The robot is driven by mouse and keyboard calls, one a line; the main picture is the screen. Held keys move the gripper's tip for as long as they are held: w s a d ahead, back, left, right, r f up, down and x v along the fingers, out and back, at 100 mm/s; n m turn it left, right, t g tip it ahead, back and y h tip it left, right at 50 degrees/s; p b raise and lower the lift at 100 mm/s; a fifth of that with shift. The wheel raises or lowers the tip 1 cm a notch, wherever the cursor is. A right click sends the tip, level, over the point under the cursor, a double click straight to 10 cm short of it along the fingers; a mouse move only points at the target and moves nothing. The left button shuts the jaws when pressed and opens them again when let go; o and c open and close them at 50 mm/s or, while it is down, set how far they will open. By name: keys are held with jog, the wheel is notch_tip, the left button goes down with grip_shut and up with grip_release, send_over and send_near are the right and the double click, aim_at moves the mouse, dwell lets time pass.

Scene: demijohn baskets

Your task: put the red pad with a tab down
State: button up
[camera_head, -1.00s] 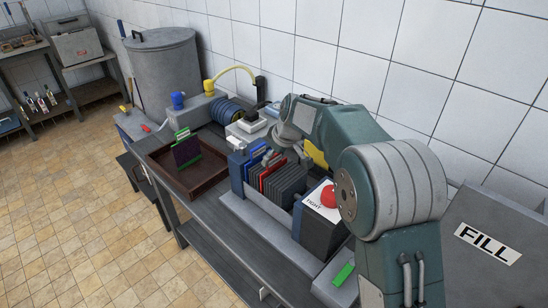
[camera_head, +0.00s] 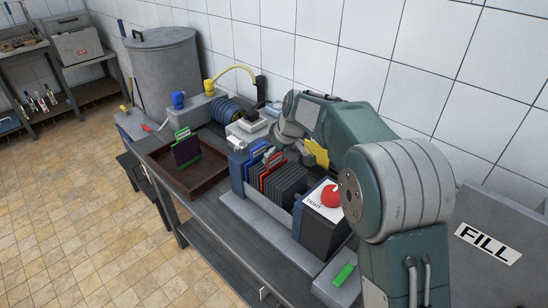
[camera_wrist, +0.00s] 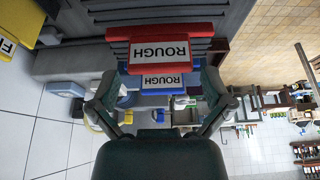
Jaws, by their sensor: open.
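The red pad with a tab (camera_head: 270,174) stands upright in the rack of dark plates, beside a blue pad (camera_head: 255,157). In the wrist view the red pad (camera_wrist: 122,33) shows a white label reading ROUGH, and the blue pad (camera_wrist: 145,80) beyond it has a similar label. My gripper (camera_wrist: 159,88) is open, its two fingers spread wide with nothing held between them. In the head view it is behind the rack, toward the wall, apart from the red pad; its fingertips are partly hidden there.
A brown tray (camera_head: 205,181) left of the rack holds a dark pad with a green edge (camera_head: 186,151). A box with a red button (camera_head: 331,196) stands at the rack's right end. A yellow piece (camera_head: 316,153) stands behind the rack.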

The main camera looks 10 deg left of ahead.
jog(key=v, duration=1)
jog(key=shift+r, duration=0.25)
jog(key=shift+d, duration=0.15)
jog(key=s+d+r+m+t+h, duration=0.1)
jog(key=s+d+r+m, duration=0.2)
jog(key=s+d, duration=0.4)
jog(key=s+d+r+m+t+h, duration=0.1)
jog(key=s+d+r+m, duration=0.1)
jog(key=s+d, duration=0.55)
jog(key=s+d+f+m+h, duration=0.1)
jog(key=s+d+f+m, duration=0.2)
jog(key=s, duration=0.6)
jog(key=s+d+f+m+t, duration=0.1)
jog(key=s+d+f+m, duration=0.2)
jog(key=s, duration=0.6)
jog(key=d, duration=0.2)
jog(key=shift+s+d+h, duration=0.3)
jog(key=shift+d+h, duration=0.05)
jog(key=shift+h, duration=0.05)
jog(key=shift+s, duration=0.1)
